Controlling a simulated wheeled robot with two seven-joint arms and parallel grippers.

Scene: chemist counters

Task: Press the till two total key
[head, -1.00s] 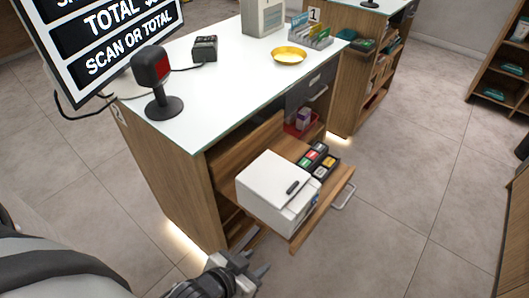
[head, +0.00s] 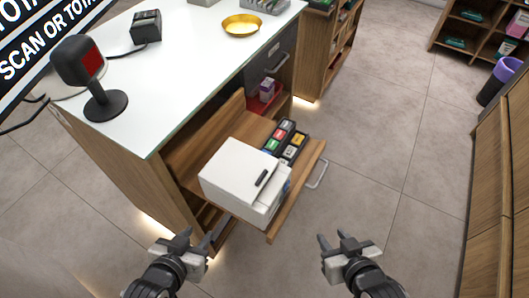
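A black keypad (head: 284,142) with green, red, white and yellow keys sits on a pulled-out wooden shelf (head: 283,216) of the near counter. Its key labels are too small to read, so I cannot tell which is the total key. A white till box (head: 240,178) stands on the shelf in front of the keypad. My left gripper (head: 196,240) is open and empty, low and left of the shelf's front corner. My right gripper (head: 334,240) is open and empty, over the floor, right of the shelf and nearer me than the keypad. Neither touches anything.
The white counter top (head: 190,75) holds a scanner on a stand (head: 92,78), a small black device (head: 146,27) and a yellow dish (head: 241,25). Floor to the right is clear.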

